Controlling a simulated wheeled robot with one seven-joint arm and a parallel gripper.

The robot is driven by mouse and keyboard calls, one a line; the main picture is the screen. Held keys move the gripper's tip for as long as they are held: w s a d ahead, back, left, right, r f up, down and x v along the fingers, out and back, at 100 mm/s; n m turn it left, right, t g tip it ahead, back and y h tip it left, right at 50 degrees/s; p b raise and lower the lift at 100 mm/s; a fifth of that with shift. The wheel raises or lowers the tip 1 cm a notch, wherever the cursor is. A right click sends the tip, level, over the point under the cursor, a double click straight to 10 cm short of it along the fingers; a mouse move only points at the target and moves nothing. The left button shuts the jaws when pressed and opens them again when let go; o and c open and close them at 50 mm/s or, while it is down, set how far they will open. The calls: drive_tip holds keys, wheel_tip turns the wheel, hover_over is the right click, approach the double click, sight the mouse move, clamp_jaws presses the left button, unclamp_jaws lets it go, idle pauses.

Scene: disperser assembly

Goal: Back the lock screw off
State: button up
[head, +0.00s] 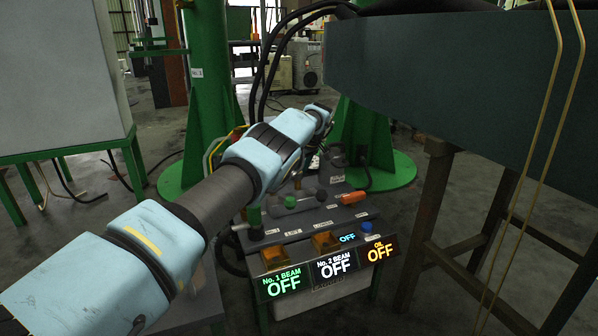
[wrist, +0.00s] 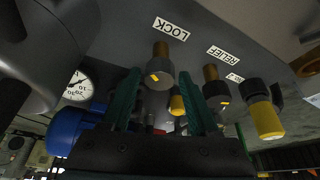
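The lock screw (wrist: 160,68) is a brass stem with a dark round knob beside the LOCK label (wrist: 171,28) in the wrist view. My gripper (wrist: 164,82) is open, its two green fingers on either side of the knob in the picture. A gap shows on both sides, and I cannot tell whether the fingertips reach fully around it. In the head view my arm (head: 270,150) extends over the control bench (head: 300,225), and its end hides the lock screw there.
The RELIEF screw (wrist: 214,88) stands close to the right finger. A black and yellow knob (wrist: 264,112) is further right, and a pressure gauge (wrist: 78,87) is at left. A large dark beam (head: 460,85) hangs right of the bench, with green columns (head: 212,80) behind.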

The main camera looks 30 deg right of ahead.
drive_tip(key=shift+o, duration=0.9)
drive_tip(key=p+v, duration=0.3)
drive_tip(key=v, duration=0.7)
drive_tip(key=shift+s+r+p, duration=0.2)
drive_tip(key=shift+r+p, duration=0.1)
drive_tip(key=shift+r, duration=0.05)
